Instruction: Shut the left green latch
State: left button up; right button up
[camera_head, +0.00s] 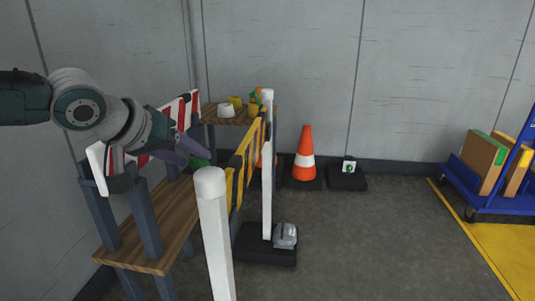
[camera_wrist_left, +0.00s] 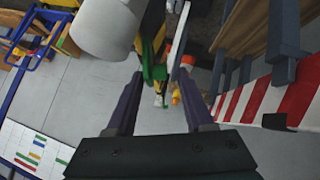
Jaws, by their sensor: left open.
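My left gripper (camera_head: 200,152) comes in from the left above the wooden bench and beside the yellow-and-black striped barrier (camera_head: 245,160). Its purple fingers are apart. A small green piece (camera_head: 199,162), likely the left green latch, shows just below the fingers and is partly hidden by them. In the left wrist view the open gripper (camera_wrist_left: 160,76) points at a green part (camera_wrist_left: 153,68) that lies between and beyond the fingertips, close to the left one. I cannot tell whether they touch, or how the latch is set. My right gripper is in neither view.
A white post (camera_head: 212,230) stands in front, and a thinner white post (camera_head: 267,190) behind. An orange cone (camera_head: 304,155) and a blue cart (camera_head: 500,200) stand to the right. The middle floor is clear.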

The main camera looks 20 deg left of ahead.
pick_arm(q)
jog(key=shift+c, duration=0.3)
jog(key=shift+f, duration=0.1)
grip_shut()
jog(key=shift+p, duration=0.45)
